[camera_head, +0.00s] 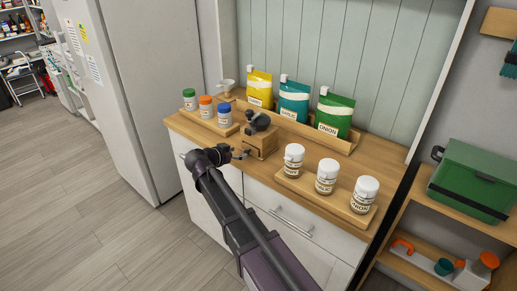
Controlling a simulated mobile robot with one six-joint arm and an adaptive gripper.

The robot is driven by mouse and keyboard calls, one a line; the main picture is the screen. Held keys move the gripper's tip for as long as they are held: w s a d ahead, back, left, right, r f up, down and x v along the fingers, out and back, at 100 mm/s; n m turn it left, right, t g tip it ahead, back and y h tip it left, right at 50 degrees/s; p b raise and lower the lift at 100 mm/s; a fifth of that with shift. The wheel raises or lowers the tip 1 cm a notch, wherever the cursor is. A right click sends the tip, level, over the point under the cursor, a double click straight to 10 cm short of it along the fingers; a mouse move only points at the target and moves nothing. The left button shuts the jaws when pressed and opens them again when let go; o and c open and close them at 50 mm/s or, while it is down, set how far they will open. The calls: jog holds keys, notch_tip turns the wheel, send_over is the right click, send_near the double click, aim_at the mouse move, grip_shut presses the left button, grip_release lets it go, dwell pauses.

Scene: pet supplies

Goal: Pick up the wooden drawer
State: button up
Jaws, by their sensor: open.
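A small wooden box (262,146) with a dark metal top, like a hand mill, stands on the wooden counter (185,127) near its front edge. The wooden drawer is too small to make out apart from the box. My gripper (243,154) is at the front left of the box, at the end of my dark arm. It is open, and nothing shows held in it. I cannot tell whether its fingertips touch the box.
Three capped jars (326,178) stand on a wooden tray right of the box. Smaller bottles (206,106) stand on another tray at left. Three pouches (293,100) stand in a rack behind. White cabinet fronts with a handle (291,222) lie below the counter.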

aim_at(245, 152)
jog(key=shift+b+x, duration=1.1)
jog(key=shift+x, duration=1.5)
jog(key=shift+s+f, duration=0.1)
jog(key=shift+f, duration=0.05)
grip_shut()
